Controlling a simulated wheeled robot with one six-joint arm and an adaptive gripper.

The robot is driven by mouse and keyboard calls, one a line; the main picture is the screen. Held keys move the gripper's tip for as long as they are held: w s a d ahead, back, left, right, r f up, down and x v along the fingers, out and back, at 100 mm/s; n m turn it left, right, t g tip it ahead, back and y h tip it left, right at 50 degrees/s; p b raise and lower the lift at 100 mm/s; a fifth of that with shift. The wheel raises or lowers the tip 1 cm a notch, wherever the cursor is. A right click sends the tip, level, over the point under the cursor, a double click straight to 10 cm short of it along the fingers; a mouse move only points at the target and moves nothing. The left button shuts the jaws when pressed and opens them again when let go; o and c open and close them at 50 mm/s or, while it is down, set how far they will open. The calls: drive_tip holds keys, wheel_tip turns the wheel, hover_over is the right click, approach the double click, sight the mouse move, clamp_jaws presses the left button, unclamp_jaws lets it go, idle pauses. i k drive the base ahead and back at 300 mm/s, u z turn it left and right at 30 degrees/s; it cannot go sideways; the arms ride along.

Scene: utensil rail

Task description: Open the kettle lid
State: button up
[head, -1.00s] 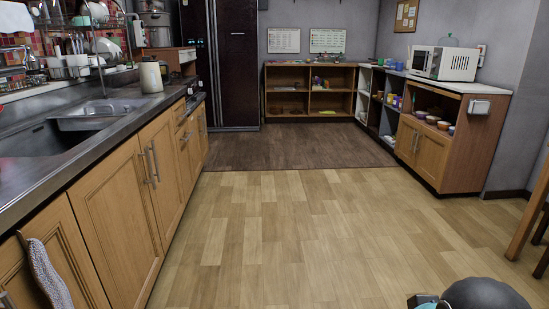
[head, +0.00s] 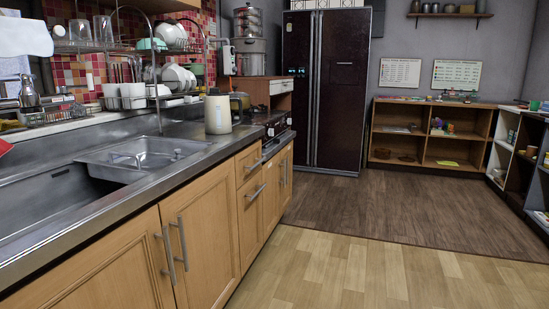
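A cream-coloured kettle (head: 218,112) stands upright on the steel counter in the head view, just past the sink and before the stove. Its lid (head: 216,91) is on top and looks shut, though it is small at this distance. A handle shows on its right side. My gripper is not in view.
The steel counter (head: 195,151) with a sink (head: 140,155) runs along the left, with wooden cabinets below. Behind the kettle are a dish rack (head: 165,75) and a pot (head: 239,101). A dark fridge (head: 328,90) stands at the back. The floor (head: 330,275) right of the cabinets is clear.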

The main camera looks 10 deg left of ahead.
sight(214, 92)
drive_tip(key=u, duration=0.65)
drive_tip(key=i, duration=1.85)
drive_tip(key=z, duration=0.65)
drive_tip(key=k, duration=0.7)
drive_tip(key=u, duration=1.5)
